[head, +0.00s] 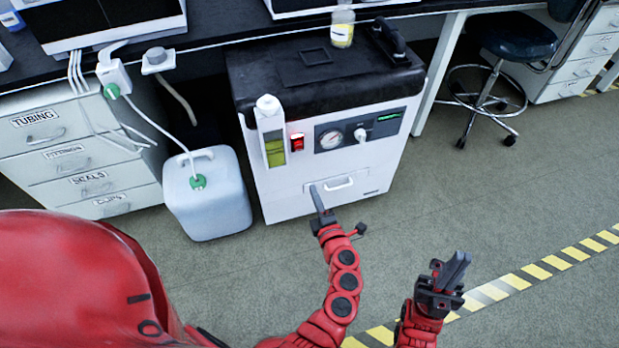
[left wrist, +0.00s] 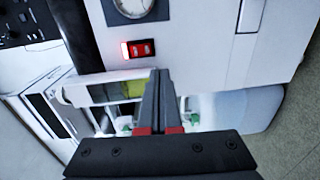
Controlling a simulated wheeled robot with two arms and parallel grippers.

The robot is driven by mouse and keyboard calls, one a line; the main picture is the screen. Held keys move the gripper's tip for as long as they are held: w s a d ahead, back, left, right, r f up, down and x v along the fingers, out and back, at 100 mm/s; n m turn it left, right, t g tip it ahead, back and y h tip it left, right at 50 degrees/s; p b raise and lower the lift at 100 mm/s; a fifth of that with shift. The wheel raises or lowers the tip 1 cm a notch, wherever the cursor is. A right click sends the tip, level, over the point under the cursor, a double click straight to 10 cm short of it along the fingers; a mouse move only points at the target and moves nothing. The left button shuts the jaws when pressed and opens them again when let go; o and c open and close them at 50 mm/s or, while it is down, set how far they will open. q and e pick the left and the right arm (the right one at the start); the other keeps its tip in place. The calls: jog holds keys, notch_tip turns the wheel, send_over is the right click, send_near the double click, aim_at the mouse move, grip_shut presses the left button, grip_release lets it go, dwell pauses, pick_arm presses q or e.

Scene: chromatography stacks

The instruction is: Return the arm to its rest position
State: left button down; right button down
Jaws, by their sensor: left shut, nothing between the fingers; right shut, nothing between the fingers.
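My left gripper (head: 315,190) is shut and empty. In the head view it is in front of the lower face of the white machine (head: 280,203), just left of its pale handle (head: 342,184). I cannot tell whether it touches the machine. In the left wrist view its closed fingers (left wrist: 160,74) point towards the white front panel, below the lit red switch (left wrist: 140,48). My right gripper (head: 461,262) is shut and empty, above the floor at the lower right.
A white jug (head: 207,195) with a green cap and tube stands left of the machine. Labelled drawers (head: 60,145) are further left. A bottle with yellow liquid (head: 342,27) stands on the machine's black top. A stool (head: 513,42) is at the back right.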

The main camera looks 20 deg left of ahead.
pick_arm(q)
jog(key=shift+s+d+f, duration=0.1)
jog(key=shift+s+d, duration=0.25)
jog(key=shift+s, duration=0.25)
